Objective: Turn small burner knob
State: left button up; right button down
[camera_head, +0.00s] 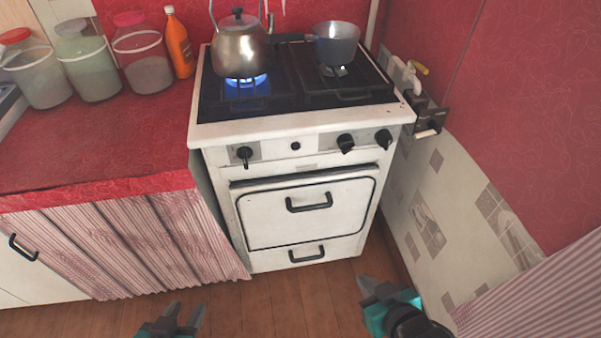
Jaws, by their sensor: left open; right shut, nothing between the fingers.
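A white stove (305,160) stands ahead of me. Its front panel carries a black knob (244,155) at the left, a small dark round button (295,146) in the middle, and two black knobs at the right, one (345,143) nearer the middle and one (383,138) at the far right. A blue flame (245,81) burns under the kettle (240,50). My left gripper (188,312) is open and empty at the bottom of the view, low before the stove. My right gripper (368,285) is shut and empty, low before the stove's right side. Neither touches a knob.
A pot (336,47) sits on the right burner. Jars (88,68) and an orange bottle (178,45) stand on the red counter (100,140) at left. A tiled wall (440,215) bounds the right. Floor (285,300) before the stove is clear.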

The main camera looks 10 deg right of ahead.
aim_at(383, 138)
jog(key=k+l, duration=0.25)
jog(key=k, duration=0.15)
jog(key=k+l, duration=0.5)
jog(key=k, duration=0.25)
